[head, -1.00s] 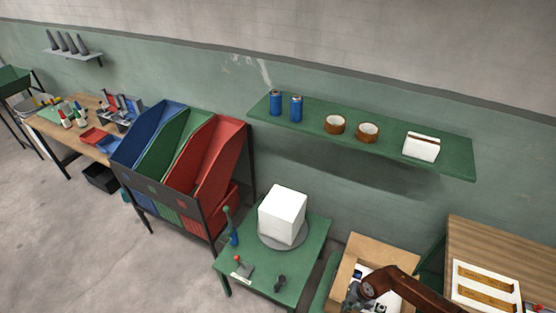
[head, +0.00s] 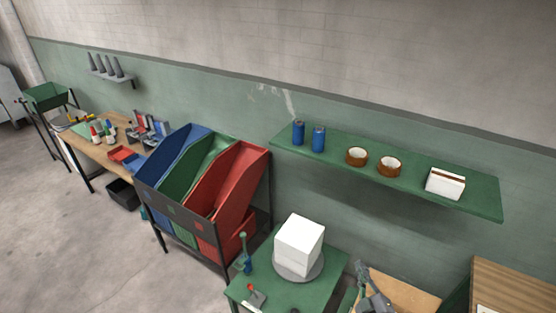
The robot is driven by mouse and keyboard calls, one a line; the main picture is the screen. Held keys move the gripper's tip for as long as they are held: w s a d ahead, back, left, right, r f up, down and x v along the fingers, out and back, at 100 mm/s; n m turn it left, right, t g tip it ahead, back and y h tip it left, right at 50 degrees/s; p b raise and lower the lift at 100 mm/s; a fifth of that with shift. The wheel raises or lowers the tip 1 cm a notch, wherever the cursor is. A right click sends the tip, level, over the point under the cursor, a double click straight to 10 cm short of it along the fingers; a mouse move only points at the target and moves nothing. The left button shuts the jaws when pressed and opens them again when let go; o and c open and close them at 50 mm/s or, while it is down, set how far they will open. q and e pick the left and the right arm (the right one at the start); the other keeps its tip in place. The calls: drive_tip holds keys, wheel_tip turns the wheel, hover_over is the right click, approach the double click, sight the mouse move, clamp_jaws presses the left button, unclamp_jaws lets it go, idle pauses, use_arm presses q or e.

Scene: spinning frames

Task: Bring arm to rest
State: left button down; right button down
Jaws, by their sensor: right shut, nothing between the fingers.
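My right gripper (head: 374,292) shows at the bottom edge, grey and shut with nothing visible in it. It appears in front of the open wooden box (head: 408,294), to the right of the small green table. Whether it touches the box cannot be told. The rest of my right arm is below the picture. My left gripper is not in view.
A white cube (head: 299,243) stands on a grey disc on the green table (head: 325,284). Red, green and blue bins (head: 236,185) stand left of it. A green wall shelf (head: 480,198) holds cans, tape rolls and a white box.

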drive_tip(key=s+d+f+m+g+h, duration=0.5)
drive_tip(key=s+d+f+m+g, duration=0.25)
drive_tip(key=s+d+f, duration=0.3)
drive_tip(key=s+a+f+m+g+y, duration=0.1)
drive_tip(key=s+f+g+y, duration=0.2)
drive_tip(key=s, duration=0.6)
drive_tip(key=s+a+f+m+g+y, duration=0.1)
drive_tip(key=s+f+g, duration=0.2)
drive_tip(key=s+f, duration=0.35)
wheel_tip(320, 180, down, 38)
drive_tip(key=s+a+g+b, duration=0.1)
drive_tip(key=s+a+b, duration=0.15)
drive_tip(key=b, duration=0.85)
drive_tip(key=s+f+b, duration=0.3)
drive_tip(key=s+f, duration=0.4)
drive_tip(key=f, duration=0.3)
drive_tip(key=s+f+g+b, duration=0.1)
drive_tip(key=s+f+b, duration=0.3)
drive_tip(key=s+f, duration=0.3)
drive_tip(key=s+f+n+b, duration=0.1)
drive_tip(key=s+f+b, duration=0.2)
drive_tip(key=f, duration=1)
drive_tip(key=s, duration=0.3)
drive_tip(key=shift+s+d+g, duration=0.35)
drive_tip(key=shift+s+d, duration=0.05)
